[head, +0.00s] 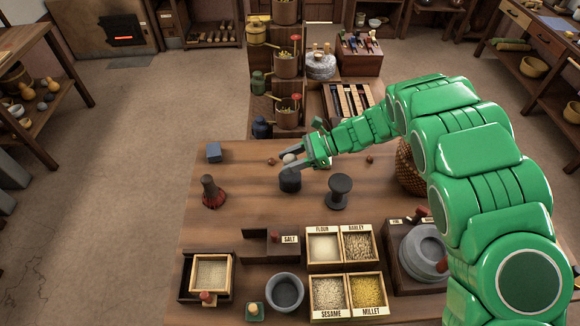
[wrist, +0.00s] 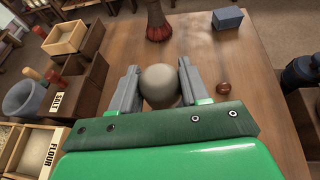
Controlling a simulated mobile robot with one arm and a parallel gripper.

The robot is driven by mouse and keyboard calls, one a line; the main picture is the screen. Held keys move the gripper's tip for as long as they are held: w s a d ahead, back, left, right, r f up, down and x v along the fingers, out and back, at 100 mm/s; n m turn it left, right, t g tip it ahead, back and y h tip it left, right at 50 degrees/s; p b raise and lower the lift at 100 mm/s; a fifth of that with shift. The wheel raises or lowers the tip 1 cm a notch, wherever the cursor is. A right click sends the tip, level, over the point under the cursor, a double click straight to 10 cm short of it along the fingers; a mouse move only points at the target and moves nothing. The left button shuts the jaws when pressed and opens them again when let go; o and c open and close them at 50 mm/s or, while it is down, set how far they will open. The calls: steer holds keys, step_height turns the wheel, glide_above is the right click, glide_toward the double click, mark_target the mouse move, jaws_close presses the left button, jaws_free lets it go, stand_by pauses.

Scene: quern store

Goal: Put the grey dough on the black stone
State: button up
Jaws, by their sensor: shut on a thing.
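My gripper (head: 291,163) is shut on a round grey ball, the grey dough (head: 289,157). In the wrist view the dough (wrist: 160,84) sits between the two grey fingers of my gripper (wrist: 160,80). A short dark cylinder (head: 290,184), which looks like the black stone, stands on the table just below the dough in the head view. A finger covers part of its top, so I cannot tell whether the dough touches it. It is hidden in the wrist view. A second dark, waisted piece (head: 339,191) stands to its right.
A red-based brush-like piece (head: 212,193) and a blue block (head: 214,152) stand to the left. A small brown ball (head: 271,161) lies near my gripper. Grain boxes (head: 342,247) and a grey bowl (head: 285,292) fill the front. The table's left middle has bare room.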

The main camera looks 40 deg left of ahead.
steer(key=shift+f, duration=1.65)
steer(key=o, duration=1.1)
steer(key=shift+f, duration=0.15)
steer(key=shift+w+r, duration=0.15)
steer(key=shift+r, duration=0.05)
steer(key=v, duration=1.1)
steer(key=shift+w+d+r, duration=0.15)
steer(key=shift+w+d, duration=0.1)
steer(key=shift+o, duration=0.3)
